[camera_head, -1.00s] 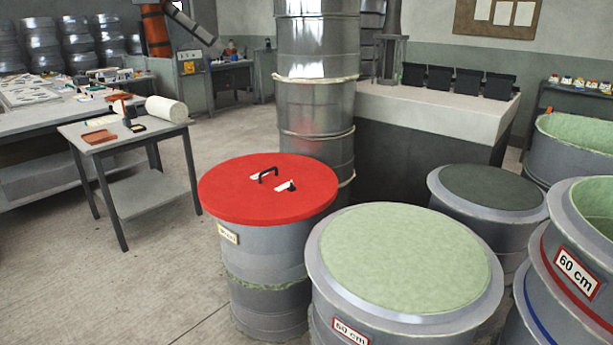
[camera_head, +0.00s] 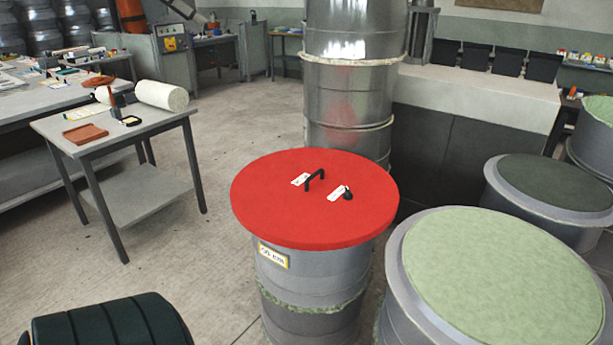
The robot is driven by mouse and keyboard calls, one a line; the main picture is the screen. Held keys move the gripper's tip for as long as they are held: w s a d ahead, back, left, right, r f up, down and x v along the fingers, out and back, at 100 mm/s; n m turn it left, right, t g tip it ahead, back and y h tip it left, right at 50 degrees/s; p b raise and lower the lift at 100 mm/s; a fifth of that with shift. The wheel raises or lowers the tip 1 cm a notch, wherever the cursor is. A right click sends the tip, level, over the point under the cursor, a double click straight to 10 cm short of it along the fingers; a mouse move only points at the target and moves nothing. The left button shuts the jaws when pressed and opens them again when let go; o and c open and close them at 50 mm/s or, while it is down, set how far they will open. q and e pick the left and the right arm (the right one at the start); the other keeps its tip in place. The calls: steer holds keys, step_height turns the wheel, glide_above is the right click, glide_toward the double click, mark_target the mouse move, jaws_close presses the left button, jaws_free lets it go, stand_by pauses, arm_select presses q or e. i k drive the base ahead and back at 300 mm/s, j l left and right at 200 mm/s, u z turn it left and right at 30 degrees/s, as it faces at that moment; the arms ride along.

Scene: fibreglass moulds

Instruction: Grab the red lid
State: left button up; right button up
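The red lid (camera_head: 300,215) is a flat round disc lying level on top of a grey metal drum (camera_head: 312,290) in the middle of the view. A black bar handle (camera_head: 315,179) stands near the lid's centre, with a small black knob (camera_head: 348,192) to its right. A white label lies beside each of them. Nothing touches the lid from above. Neither of my grippers shows.
A drum with a pale green top (camera_head: 500,270) stands close at the lid's right, and one with a dark top (camera_head: 560,185) behind it. A tall metal column (camera_head: 348,110) rises just behind the lid. A small grey table (camera_head: 100,145) stands left. Floor between is clear.

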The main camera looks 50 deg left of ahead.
mark_target(292, 198)
steer(key=j, duration=0.6)
steer(key=k+j, duration=0.15)
steer(key=j, duration=1)
